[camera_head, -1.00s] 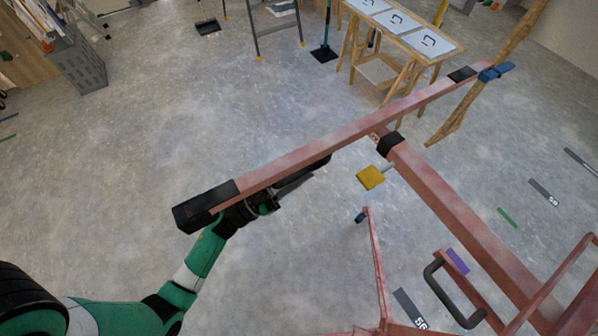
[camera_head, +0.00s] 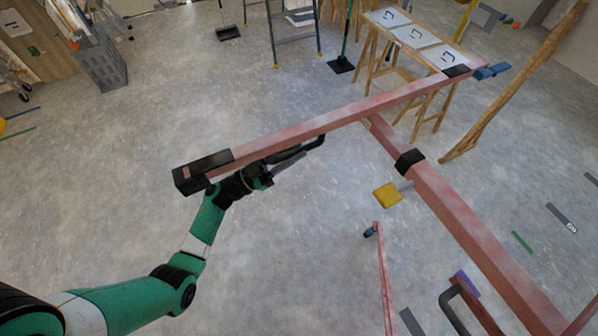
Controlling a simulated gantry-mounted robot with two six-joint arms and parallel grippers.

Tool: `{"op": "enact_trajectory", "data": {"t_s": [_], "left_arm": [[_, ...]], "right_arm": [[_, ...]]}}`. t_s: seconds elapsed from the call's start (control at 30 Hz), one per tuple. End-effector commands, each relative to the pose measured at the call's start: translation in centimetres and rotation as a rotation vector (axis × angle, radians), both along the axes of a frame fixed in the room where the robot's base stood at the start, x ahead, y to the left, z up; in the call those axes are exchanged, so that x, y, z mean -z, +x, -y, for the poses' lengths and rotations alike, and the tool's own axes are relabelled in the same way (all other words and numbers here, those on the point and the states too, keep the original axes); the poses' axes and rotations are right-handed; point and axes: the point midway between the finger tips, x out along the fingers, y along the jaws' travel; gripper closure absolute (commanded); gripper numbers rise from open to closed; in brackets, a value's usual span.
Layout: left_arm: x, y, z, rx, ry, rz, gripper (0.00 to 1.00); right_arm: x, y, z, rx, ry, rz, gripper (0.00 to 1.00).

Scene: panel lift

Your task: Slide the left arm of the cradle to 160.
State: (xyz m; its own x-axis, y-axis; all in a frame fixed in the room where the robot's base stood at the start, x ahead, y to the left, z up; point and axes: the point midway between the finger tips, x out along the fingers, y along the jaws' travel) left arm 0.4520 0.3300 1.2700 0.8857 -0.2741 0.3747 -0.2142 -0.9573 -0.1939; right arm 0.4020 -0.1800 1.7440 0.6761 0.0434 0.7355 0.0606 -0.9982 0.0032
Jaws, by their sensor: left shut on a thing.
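The cradle is a long pinkish-red bar (camera_head: 300,131) running from lower left to upper right. Its left end carries a black sleeve (camera_head: 200,172), its right end a black band and a blue piece. My left gripper (camera_head: 288,156) lies under the left part of the bar, close to the sleeve, and is shut. The bar partly covers the grip, so the exact contact is hidden. A thick red beam (camera_head: 470,228) meets the bar from lower right; a black collar (camera_head: 408,161) sits on it, with a yellow knob (camera_head: 387,195) beside it. No 160 mark is readable. My right gripper is not in view.
Wooden trestles with white panels (camera_head: 416,36) stand behind the bar, and a wooden post (camera_head: 515,82) leans at right. A stepladder (camera_head: 290,25) stands at the back, a grey crate (camera_head: 102,60) at upper left. A thin red leg (camera_head: 383,280) stands below.

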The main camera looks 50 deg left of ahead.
Motion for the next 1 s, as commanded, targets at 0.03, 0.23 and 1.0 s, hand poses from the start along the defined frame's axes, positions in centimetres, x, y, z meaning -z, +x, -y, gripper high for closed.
{"op": "enact_trajectory", "data": {"t_s": [0.03,0.23,1.0], "left_arm": [[0.3,0.3,-1.7,-0.008,0.002,0.004,1.0],[0.4,1.3,-6.1,-0.005,0.002,0.004,1.0],[0.0,2.0,-9.2,-0.001,0.0,0.001,0.58]], "right_arm": [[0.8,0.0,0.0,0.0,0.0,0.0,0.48],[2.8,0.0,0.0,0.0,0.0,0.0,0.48],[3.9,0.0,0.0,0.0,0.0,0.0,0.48]]}}
